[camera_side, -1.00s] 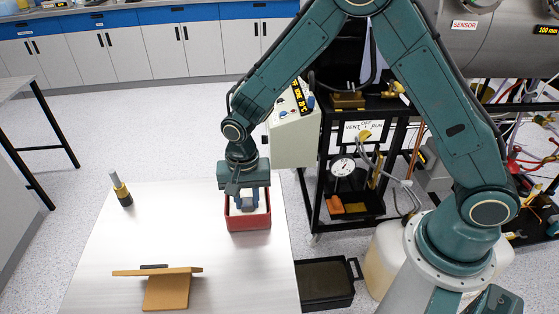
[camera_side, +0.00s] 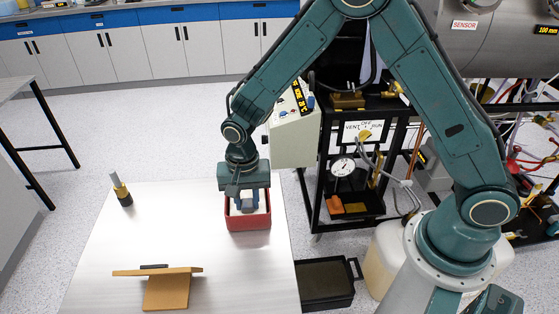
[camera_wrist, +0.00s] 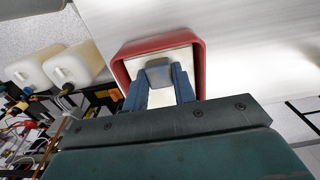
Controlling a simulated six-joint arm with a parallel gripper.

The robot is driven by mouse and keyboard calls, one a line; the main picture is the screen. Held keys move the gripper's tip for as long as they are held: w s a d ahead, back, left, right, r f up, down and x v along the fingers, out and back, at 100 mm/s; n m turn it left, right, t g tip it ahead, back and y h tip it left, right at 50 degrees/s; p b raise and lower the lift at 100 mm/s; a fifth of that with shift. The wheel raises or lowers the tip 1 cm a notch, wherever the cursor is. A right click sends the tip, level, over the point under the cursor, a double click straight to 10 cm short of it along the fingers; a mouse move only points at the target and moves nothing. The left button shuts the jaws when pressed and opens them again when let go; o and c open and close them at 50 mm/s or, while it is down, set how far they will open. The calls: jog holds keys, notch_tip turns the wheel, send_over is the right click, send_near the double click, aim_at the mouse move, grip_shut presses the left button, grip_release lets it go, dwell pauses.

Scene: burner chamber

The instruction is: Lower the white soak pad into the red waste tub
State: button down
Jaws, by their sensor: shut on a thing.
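The red waste tub (camera_side: 248,224) stands on the metal table, and its red rim (camera_wrist: 203,72) shows in the wrist view. My gripper (camera_side: 247,205) points down into it, its blue fingers below the rim. In the wrist view my gripper (camera_wrist: 158,76) is shut around a small grey-blue block, with the white soak pad (camera_wrist: 182,57) showing around it inside the tub. The pad looks level and nearly fills the opening. The side view hides most of it behind the fingers and the tub wall. I cannot tell whether it touches the tub floor.
The metal table (camera_side: 215,280) is clear around the tub. A brown angled stand (camera_side: 166,290) is at the front left, and a small dark-based bottle (camera_side: 122,193) at the back left. A black tray (camera_side: 325,283) lies beyond the right edge. A control box (camera_side: 293,135) stands behind my wrist.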

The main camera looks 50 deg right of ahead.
jog(key=shift+f, duration=1.3)
jog(key=c, duration=1.1)
grip_release()
jog(key=shift+o, duration=0.2)
jog(key=s+d+r+n+t, duration=0.1)
jog(key=s+d+r, duration=0.1)
jog(key=r, duration=0.8)
jog(key=s+d+r+n, duration=0.1)
jog(key=s+d+r, duration=0.1)
jog(key=r, duration=0.9)
jog(key=s+d+r+n+t, duration=0.2)
jog(key=s+d+r+n, duration=0.1)
jog(key=s, duration=0.6)
jog(key=s+d+r+n+t, duration=0.2)
jog(key=s+d+r+n, duration=0.2)
jog(key=s, duration=0.6)
jog(key=shift+s+d+r+t, duration=0.25)
jog(key=shift+d+r, duration=0.3)
jog(key=shift+d, duration=0.55)
